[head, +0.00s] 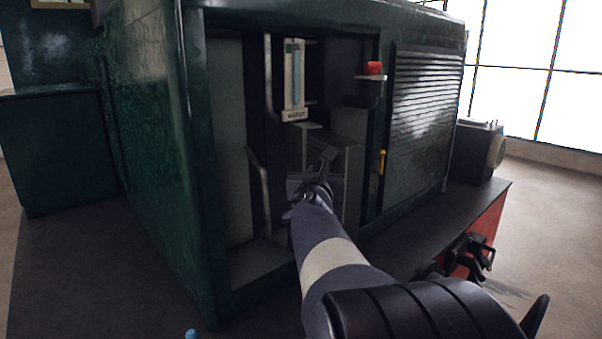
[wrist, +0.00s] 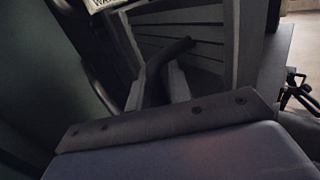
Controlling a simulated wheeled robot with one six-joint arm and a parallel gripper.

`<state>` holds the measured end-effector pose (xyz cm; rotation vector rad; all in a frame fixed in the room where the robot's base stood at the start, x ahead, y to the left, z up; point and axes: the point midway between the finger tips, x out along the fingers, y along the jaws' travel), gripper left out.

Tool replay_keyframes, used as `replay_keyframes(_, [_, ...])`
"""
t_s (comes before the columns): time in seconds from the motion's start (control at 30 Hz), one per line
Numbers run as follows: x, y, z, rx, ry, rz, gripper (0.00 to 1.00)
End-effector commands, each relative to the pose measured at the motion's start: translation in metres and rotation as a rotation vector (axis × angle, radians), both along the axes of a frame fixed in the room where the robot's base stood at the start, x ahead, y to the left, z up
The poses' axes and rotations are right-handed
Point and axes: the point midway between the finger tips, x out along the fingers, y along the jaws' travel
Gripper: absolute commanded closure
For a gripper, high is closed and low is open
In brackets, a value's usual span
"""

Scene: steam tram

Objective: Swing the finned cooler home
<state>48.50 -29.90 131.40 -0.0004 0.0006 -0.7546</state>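The finned cooler (head: 346,160) is a grey box-like unit with slats, low in the open bay of the dark green tram body. In the wrist view its grey slats (wrist: 205,50) fill the upper middle, turned at an angle. A dark curved handle (wrist: 176,48) stands out from it. My gripper (head: 322,180) reaches into the bay in front of the cooler. In the wrist view its fingers (wrist: 157,88) lie on either side of the handle, close to it, and appear shut on it. My arm hides part of the cooler's lower side in the head view.
A water gauge (head: 295,85) with a plate hangs above the cooler. A red-topped part (head: 373,75) sits on a bracket to its right. A yellow handle (head: 382,162) is on the right frame beside a louvred panel (head: 418,115). Bay posts stand close on the left.

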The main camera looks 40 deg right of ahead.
Motion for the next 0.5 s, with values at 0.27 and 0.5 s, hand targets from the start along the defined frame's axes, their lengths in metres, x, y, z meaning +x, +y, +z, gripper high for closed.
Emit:
replay_keyframes(0.27, [0.0002,-0.0004,0.0001,0.0,0.0,0.0,0.83])
replay_keyframes(0.5, [0.0002,-0.0003,0.0001,0.0,0.0,0.0,1.0])
